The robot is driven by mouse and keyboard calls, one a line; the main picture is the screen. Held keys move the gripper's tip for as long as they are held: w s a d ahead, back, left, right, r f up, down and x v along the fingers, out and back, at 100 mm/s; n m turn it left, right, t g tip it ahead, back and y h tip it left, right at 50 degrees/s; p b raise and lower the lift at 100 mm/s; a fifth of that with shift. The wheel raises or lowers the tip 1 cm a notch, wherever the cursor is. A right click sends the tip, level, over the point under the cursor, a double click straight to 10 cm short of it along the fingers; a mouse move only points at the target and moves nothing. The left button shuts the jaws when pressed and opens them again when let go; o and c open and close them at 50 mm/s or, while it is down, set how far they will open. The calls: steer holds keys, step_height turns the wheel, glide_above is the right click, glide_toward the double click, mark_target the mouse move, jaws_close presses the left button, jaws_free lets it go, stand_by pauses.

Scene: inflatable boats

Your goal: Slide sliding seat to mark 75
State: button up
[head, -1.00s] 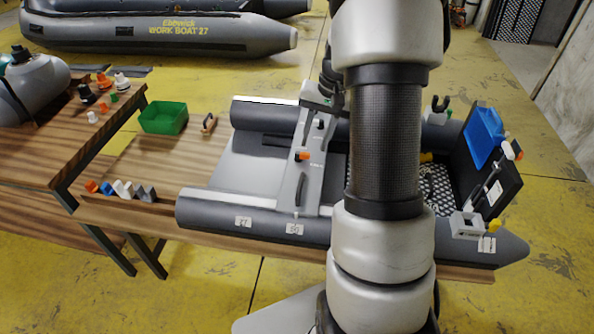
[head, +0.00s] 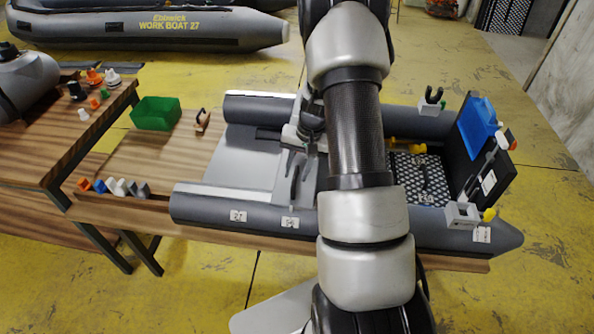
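The sliding seat (head: 283,190) is a grey crosswise board spanning the two tubes of the small grey boat (head: 205,207). Its near end is beside the label reading 50 (head: 290,222). A label reading 27 (head: 238,215) is further left on the near tube. No label reading 75 shows; my arm hides part of the tube right of 50. My gripper (head: 299,146) is low over the middle of the seat, beyond its dark handle (head: 295,176). The fingers blend with the seat, so their opening and any contact are unclear.
A green bin (head: 156,113), a small brown-and-black handled item (head: 202,120) and several small coloured clips (head: 115,186) are on the wooden table (head: 150,215) to the left. A black perforated panel (head: 420,178) and the dark transom (head: 487,150) are to the right.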

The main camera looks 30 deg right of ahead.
jaws_close()
steer(key=shift+d, duration=0.1)
steer(key=s+d+b, duration=0.4)
steer(key=s+d, duration=0.5)
steer(key=d, duration=0.4)
steer(key=shift+b, duration=0.3)
jaws_free()
steer(key=shift+r, duration=0.1)
